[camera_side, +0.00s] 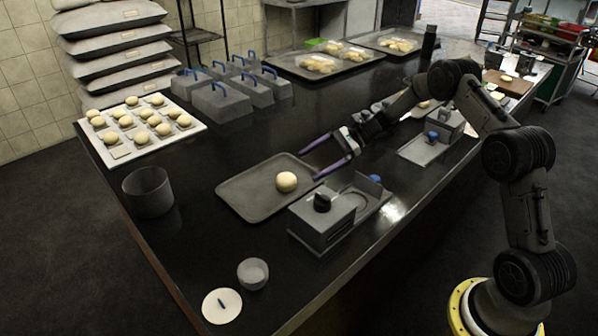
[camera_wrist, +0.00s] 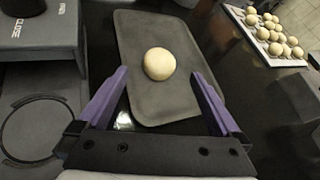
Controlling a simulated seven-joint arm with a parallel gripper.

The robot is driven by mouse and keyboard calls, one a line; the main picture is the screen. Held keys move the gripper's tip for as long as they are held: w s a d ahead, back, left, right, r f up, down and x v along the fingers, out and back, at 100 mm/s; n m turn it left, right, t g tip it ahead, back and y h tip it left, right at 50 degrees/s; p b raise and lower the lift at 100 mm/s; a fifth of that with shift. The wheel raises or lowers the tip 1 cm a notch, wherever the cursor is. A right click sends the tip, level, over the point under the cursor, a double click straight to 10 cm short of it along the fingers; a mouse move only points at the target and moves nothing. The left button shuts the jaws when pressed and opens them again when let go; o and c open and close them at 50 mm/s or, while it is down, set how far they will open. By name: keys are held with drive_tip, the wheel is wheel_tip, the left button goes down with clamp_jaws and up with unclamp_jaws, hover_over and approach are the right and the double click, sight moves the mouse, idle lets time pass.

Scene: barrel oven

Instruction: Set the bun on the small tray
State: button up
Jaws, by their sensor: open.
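A round pale bun (camera_side: 286,181) rests on a small dark grey tray (camera_side: 240,193), toward the tray's right side in the side view. In the wrist view the bun (camera_wrist: 159,64) sits on the tray (camera_wrist: 140,100) ahead of my fingers. My gripper (camera_side: 311,162) has purple-tipped fingers spread wide apart, with nothing between them. It is at the tray's right edge in the side view, close to the bun but not touching it. In the wrist view the fingers of my gripper (camera_wrist: 158,85) reach to either side below the bun.
A grey box device (camera_side: 322,222) with a black knob stands close to the tray's near right edge. A white board (camera_side: 140,130) holds several buns at the left. A dark pot (camera_side: 148,192), small cup (camera_side: 253,273) and white disc (camera_side: 222,306) stand on the black counter. Several handled boxes (camera_side: 222,103) stand behind.

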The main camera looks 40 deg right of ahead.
drive_tip(key=v, duration=0.4)
drive_tip(key=shift+s+d+r, duration=0.1)
drive_tip(key=shift+d, duration=0.05)
drive_tip(key=s+a+r+n+g+h, duration=0.45)
drive_tip(key=s+a+r+n, duration=0.6)
drive_tip(key=s+r, duration=0.45)
drive_tip(key=s+r+n+t+h, duration=0.1)
drive_tip(key=s+n+t+h, duration=0.3)
drive_tip(key=s+n, duration=0.5)
drive_tip(key=s+h, duration=0.2)
drive_tip(key=s, duration=0.9)
drive_tip(key=shift+s+r+n+h, duration=0.25)
drive_tip(key=shift+s+n+h, duration=0.1)
drive_tip(key=shift+a, duration=0.1)
